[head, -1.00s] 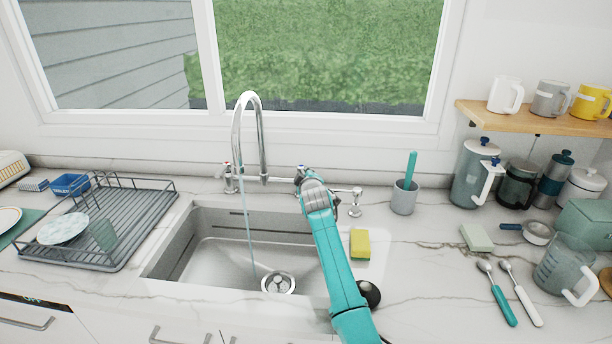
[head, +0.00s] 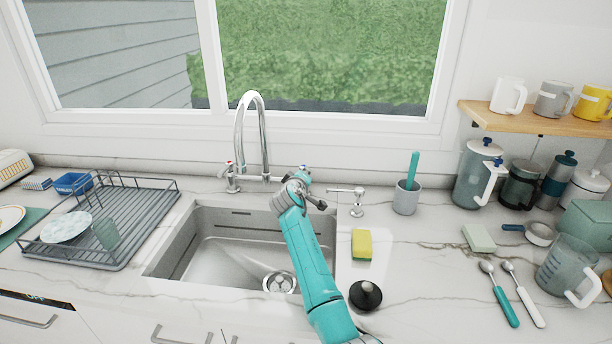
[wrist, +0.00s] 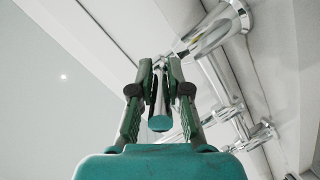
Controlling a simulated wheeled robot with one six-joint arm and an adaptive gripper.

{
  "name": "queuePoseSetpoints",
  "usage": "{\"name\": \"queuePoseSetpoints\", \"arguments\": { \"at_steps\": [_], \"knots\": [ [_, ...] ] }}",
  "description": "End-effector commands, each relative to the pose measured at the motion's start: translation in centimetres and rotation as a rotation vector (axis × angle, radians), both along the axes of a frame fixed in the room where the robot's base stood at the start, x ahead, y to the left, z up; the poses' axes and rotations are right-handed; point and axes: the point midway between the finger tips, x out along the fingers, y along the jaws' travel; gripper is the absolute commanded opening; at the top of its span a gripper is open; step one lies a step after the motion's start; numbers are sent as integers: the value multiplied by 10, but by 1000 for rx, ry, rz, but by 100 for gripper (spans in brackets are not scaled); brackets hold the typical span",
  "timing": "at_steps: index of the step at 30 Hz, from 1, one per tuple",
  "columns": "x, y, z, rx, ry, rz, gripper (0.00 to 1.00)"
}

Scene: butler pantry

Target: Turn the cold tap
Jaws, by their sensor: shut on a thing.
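The tall chrome faucet (head: 264,145) stands behind the sink (head: 215,255), and no water shows under its spout. Its left-hand tap with a red mark (head: 230,178) is clear of my arm. My gripper (head: 304,182) is at the right-hand cold tap, which it and my wrist largely hide in the head view. In the wrist view my gripper's fingers (wrist: 160,72) are shut on the cold tap's chrome lever (wrist: 160,103), which has a blue-teal end and lies between them.
A soap dispenser (head: 357,200) and a grey cup (head: 406,198) with a teal-handled tool stand to the right. A yellow sponge (head: 361,245) and a black round stopper (head: 365,294) lie right of the sink. A dish rack (head: 125,225) stands at left.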

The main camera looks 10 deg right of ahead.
Motion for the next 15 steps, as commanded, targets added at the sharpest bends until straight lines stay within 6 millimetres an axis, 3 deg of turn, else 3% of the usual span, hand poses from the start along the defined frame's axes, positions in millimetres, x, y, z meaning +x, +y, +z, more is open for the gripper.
{"name": "queuePoseSetpoints", "arguments": {
  "at_steps": [15],
  "knots": [
    [0,3,-2,-1,0,-81,0]
  ]
}}
